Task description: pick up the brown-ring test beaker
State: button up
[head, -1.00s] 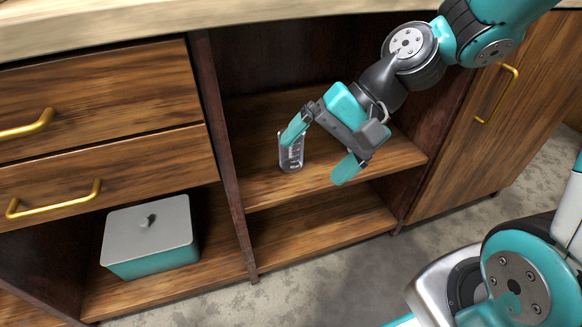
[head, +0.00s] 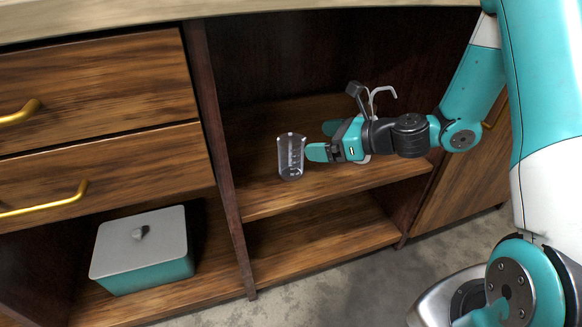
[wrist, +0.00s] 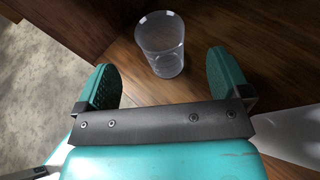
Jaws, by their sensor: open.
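A clear glass beaker (head: 290,158) with pale markings stands upright on the upper shelf of the open cabinet bay. No brown ring shows in it. My gripper (head: 318,140) is open and level, just right of the beaker, with its fingers pointing at it. In the wrist view the beaker (wrist: 161,45) is ahead of the fingertips, roughly centred between them. The gripper (wrist: 165,75) has nothing between its fingers, and the beaker appears apart from both.
The upper shelf (head: 262,202) has a dark upright panel (head: 214,110) at its left. Drawers with gold handles are further left. A teal box with a grey lid (head: 142,242) sits in the lower left bay. The shelf below the beaker (head: 320,247) is bare.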

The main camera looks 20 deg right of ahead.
aim_at(291, 145)
jog(key=b+x, duration=0.2)
jog(key=x, duration=0.2)
jog(key=f+b+x, duration=0.1)
jog(key=b+x, duration=0.1)
jog(key=x, duration=0.2)
jog(key=shift+s+f, duration=0.1)
jog(key=shift+w+a, duration=0.2)
jog(key=shift+w, duration=0.05)
jog(key=c, duration=1)
